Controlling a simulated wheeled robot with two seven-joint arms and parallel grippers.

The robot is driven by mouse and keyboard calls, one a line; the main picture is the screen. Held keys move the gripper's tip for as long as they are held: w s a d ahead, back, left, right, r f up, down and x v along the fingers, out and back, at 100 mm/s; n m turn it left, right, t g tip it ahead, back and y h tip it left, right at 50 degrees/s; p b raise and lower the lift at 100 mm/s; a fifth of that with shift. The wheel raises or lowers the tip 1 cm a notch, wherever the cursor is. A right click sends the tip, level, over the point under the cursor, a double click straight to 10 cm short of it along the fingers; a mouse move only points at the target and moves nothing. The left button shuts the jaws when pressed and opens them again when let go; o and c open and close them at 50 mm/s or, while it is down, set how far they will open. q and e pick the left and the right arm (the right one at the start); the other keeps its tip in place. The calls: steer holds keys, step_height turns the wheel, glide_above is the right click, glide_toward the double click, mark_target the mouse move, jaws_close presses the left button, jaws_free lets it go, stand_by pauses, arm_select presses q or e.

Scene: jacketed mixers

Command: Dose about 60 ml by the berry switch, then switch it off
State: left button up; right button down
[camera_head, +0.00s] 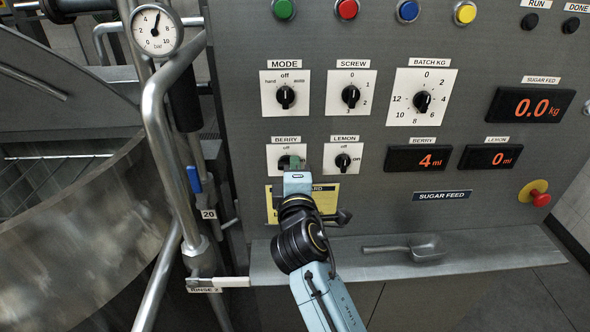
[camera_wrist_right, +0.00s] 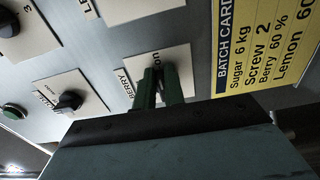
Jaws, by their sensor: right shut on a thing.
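The berry switch (camera_head: 283,161) is a black knob on a white plate, on the grey panel below the MODE switch. My right gripper (camera_head: 292,163) is at this plate, its green fingers shut on the knob. In the right wrist view the fingers (camera_wrist_right: 161,86) stand against the berry plate (camera_wrist_right: 180,60) and hide most of the knob. "on" is readable beside them, but I cannot tell where the knob points. The berry display (camera_head: 418,158) reads 4 ml in orange. My left gripper is not in view.
The lemon switch (camera_head: 343,161) sits close to the right; its display (camera_head: 490,156) reads 0 ml. A yellow batch card (camera_head: 325,199) is partly hidden behind my right gripper. A ledge with a scoop (camera_head: 425,248) lies below. Pipes and a steel vessel (camera_head: 90,230) stand left.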

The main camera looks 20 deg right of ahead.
steer(key=c, duration=1.5)
jaws_free()
steer(key=shift+b+v, duration=1.15)
steer(key=shift+v, duration=5.55)
